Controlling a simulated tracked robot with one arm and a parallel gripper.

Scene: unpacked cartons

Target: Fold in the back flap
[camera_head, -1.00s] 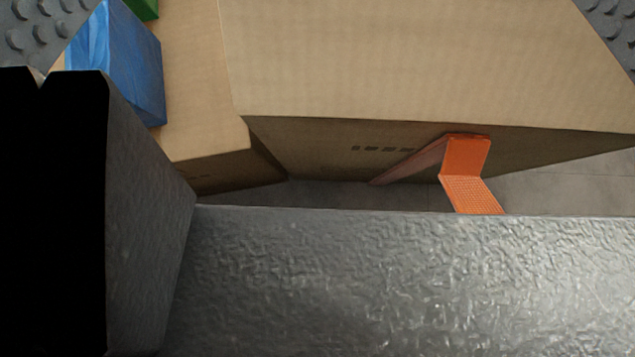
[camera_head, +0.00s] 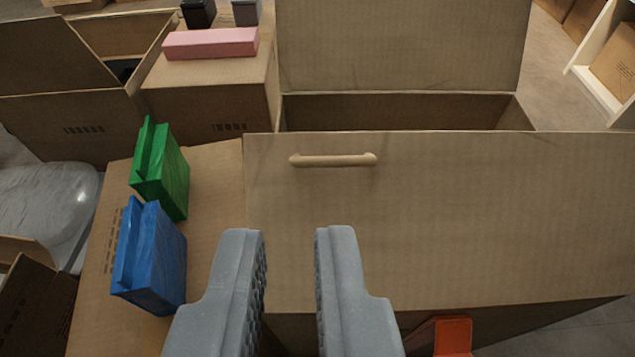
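A large open brown carton (camera_head: 440,190) fills the middle and right of the view. Its back flap (camera_head: 400,45) stands up behind the dark opening (camera_head: 400,112), its top edge cut off by the frame. A broad near panel with a small tan handle (camera_head: 333,160) lies in front of the opening. My gripper (camera_head: 290,235) is in the lower middle, two grey fingers apart with nothing between them. In the picture it is below the handle and well short of the back flap. I cannot tell whether the fingers touch the near panel.
A blue package (camera_head: 150,258) and a green package (camera_head: 160,170) stand on a carton at left. A pink block (camera_head: 210,43) lies on another carton. An orange piece (camera_head: 450,335) shows below the near panel. A white shelf (camera_head: 600,60) stands far right.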

